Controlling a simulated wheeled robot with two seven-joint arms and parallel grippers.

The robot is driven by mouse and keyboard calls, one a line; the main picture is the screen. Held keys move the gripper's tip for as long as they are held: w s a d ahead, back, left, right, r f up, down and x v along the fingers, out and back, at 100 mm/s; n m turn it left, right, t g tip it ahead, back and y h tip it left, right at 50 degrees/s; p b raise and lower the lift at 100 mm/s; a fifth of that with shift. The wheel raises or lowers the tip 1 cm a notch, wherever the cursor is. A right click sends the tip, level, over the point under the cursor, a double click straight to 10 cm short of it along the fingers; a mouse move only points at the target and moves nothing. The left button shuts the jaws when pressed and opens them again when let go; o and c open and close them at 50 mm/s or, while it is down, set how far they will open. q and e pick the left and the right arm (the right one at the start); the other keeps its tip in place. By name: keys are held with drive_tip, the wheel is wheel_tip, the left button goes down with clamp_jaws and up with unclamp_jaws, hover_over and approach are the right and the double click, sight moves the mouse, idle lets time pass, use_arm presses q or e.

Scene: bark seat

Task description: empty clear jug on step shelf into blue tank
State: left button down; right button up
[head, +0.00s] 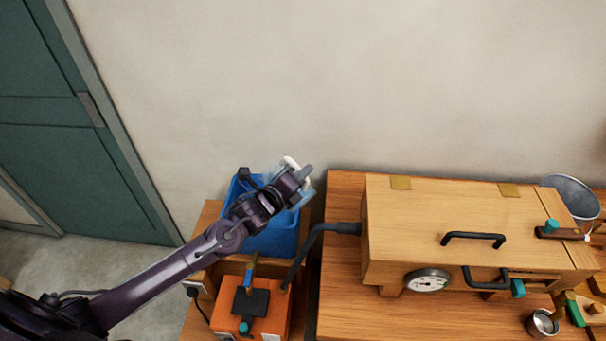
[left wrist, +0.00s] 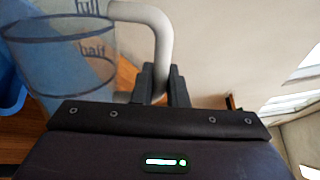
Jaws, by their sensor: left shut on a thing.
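My left gripper (head: 298,178) is shut on the white handle (left wrist: 160,40) of the clear jug (left wrist: 70,75). In the head view the jug (head: 273,171) is above the back part of the blue tank (head: 275,243), mostly hidden behind my gripper. The jug's wall carries the marks "full" and "half" in the left wrist view. The view there has a bluish tint through the jug, and I cannot tell how much it holds. The tank also shows at the left edge of the left wrist view (left wrist: 10,85). My right gripper is not in view.
An orange box (head: 225,315) with a dark top stands in front of the tank. A black pipe (head: 310,245) runs from it to a large wooden box (head: 400,225) on the bench at right. A metal bucket (head: 575,195) and small cup (head: 541,323) are further right. A plain wall lies behind.

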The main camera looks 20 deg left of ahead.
sight(289, 158)
use_arm(q)
drive_tip(key=shift+a+r, duration=0.15)
drive_tip(key=shift+r, duration=0.1)
idle(0.3)
drive_tip(key=shift+w+a+r+n, duration=0.25)
drive_tip(key=shift+a+r+n, duration=0.15)
drive_tip(key=shift+a+n, duration=0.2)
drive_tip(key=shift+w+a+r+n+h, duration=0.2)
drive_tip(key=shift+w+a+r+n, duration=0.05)
drive_tip(key=shift+a+r+n, duration=0.25)
drive_tip(key=shift+w+a+r+n+h, duration=0.2)
drive_tip(key=shift+a+r+n, duration=0.15)
drive_tip(key=shift+a, duration=0.25)
drive_tip(key=shift+a, duration=0.1)
